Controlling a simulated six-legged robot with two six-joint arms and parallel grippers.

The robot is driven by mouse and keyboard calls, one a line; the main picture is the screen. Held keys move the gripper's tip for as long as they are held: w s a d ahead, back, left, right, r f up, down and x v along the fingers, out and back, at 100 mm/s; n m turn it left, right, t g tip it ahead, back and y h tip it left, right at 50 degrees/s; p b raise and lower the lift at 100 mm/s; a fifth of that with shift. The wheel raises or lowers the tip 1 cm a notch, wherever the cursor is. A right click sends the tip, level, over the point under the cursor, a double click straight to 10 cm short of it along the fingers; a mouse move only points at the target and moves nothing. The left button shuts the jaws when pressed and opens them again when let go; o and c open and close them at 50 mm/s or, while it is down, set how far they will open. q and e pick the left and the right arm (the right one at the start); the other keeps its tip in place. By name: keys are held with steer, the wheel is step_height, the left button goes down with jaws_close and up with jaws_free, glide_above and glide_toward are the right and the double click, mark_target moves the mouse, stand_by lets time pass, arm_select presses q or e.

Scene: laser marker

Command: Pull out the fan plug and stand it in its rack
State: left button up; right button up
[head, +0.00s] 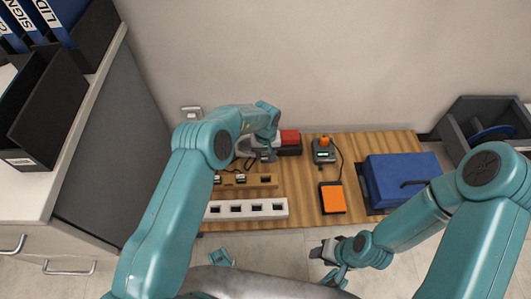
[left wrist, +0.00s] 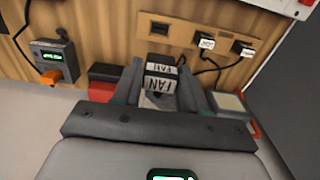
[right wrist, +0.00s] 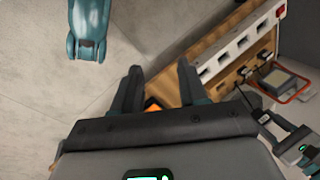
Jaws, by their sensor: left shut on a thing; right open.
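My left gripper (head: 264,154) is shut on the black fan plug (left wrist: 160,76), whose white labels read FAN in the left wrist view. The fan plug is at the back of the wooden bench, past the wooden slotted rack (head: 252,182). The rack holds two labelled plugs (left wrist: 205,42) (left wrist: 242,48) with cords and has one empty dark slot (left wrist: 160,30). A white strip (head: 270,208) with several dark square holes lies in front of the rack; no plugs show in it. My right gripper (head: 322,262) is open and empty in front of the bench; it also shows in the right wrist view (right wrist: 158,84).
A red and black box (head: 290,141), a small device with an orange knob (head: 323,153) and an orange pad (head: 333,199) stand to the right. Beyond are a blue box (head: 400,178) and a grey bin (head: 480,125). A cabinet (head: 105,165) borders the left; a wall is behind.

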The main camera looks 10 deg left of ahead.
arm_select(q)
steer(key=b, duration=0.6)
glide_above(265, 175)
steer(key=s, duration=0.2)
steer(key=shift+f, duration=3.8)
steer(key=shift+w+d+f+b, duration=0.1)
steer(key=shift+d+f+b, duration=0.05)
steer(key=shift+f+b, duration=1.15)
steer(key=shift+d+f+b, duration=0.1)
steer(key=shift+f+b, duration=1.2)
arm_select(e)
steer(key=w+d+f+t, duration=0.1)
steer(key=w+f, duration=0.4)
steer(key=f, duration=0.6)
steer(key=shift+d+t+h, duration=0.3)
steer(key=shift+d+t, duration=0.1)
steer(key=shift+d, duration=0.05)
arm_select(q)
steer(key=shift+b, duration=0.5)
arm_select(e)
steer(key=shift+s+f, duration=0.1)
steer(key=shift+f, duration=0.45)
arm_select(q)
steer(key=shift+f+b, duration=0.3)
steer(key=shift+f, duration=0.65)
arm_select(e)
steer(key=shift+f, duration=0.3)
arm_select(q)
steer(key=shift+f, duration=0.75)
steer(key=o, duration=1.2)
